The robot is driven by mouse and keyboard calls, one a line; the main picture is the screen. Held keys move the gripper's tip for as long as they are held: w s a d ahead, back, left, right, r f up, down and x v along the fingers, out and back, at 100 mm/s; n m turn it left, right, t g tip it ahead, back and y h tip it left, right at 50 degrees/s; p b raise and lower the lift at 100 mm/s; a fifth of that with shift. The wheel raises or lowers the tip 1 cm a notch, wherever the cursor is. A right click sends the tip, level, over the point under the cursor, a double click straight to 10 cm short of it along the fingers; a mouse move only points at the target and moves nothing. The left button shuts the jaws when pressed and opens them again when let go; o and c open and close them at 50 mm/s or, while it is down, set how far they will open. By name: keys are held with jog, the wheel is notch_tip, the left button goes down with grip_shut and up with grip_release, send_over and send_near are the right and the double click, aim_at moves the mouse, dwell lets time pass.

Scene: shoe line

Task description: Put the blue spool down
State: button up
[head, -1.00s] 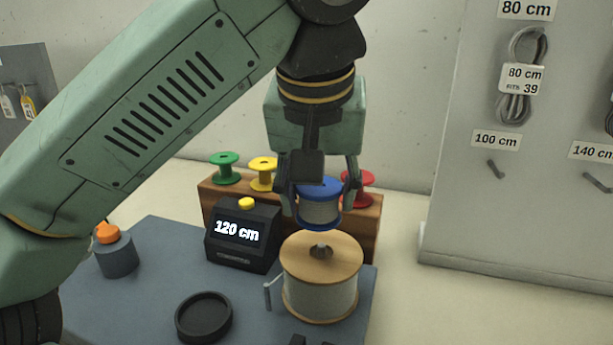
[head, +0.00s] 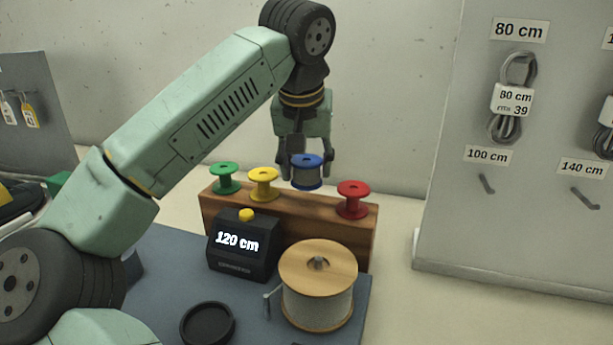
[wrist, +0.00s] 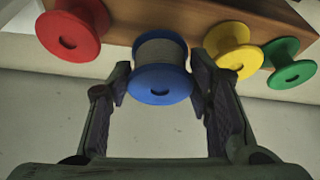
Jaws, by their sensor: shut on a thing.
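The blue spool (head: 307,172), wound with grey cord, is held upright between the fingers of my gripper (head: 305,168). In the head view it hangs over or just behind the wooden rack (head: 290,222), between the yellow spool (head: 263,183) and the red spool (head: 352,199). In the wrist view the blue spool (wrist: 161,84) is between both fingertips of my gripper (wrist: 160,85), with its blue flange facing the camera. I cannot tell whether its lower edge touches the rack.
A green spool (head: 224,178) stands at the rack's left end. In front are a display box (head: 241,245) reading 120 cm, a large wooden cord reel (head: 318,285) and a black round dish (head: 207,324). A grey panel (head: 450,220) with cord hooks stands right.

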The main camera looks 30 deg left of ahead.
aim_at(306, 182)
jog(key=shift+d+f, duration=0.1)
jog(key=shift+f, duration=1.6)
jog(key=shift+f, duration=0.1)
jog(key=shift+s+f, duration=0.1)
jog(key=shift+f, duration=0.05)
jog(key=o, duration=1.3)
jog(key=shift+c, duration=0.2)
jog(key=p+v, duration=0.8)
jog(key=v, duration=0.4)
jog(key=shift+r, duration=0.3)
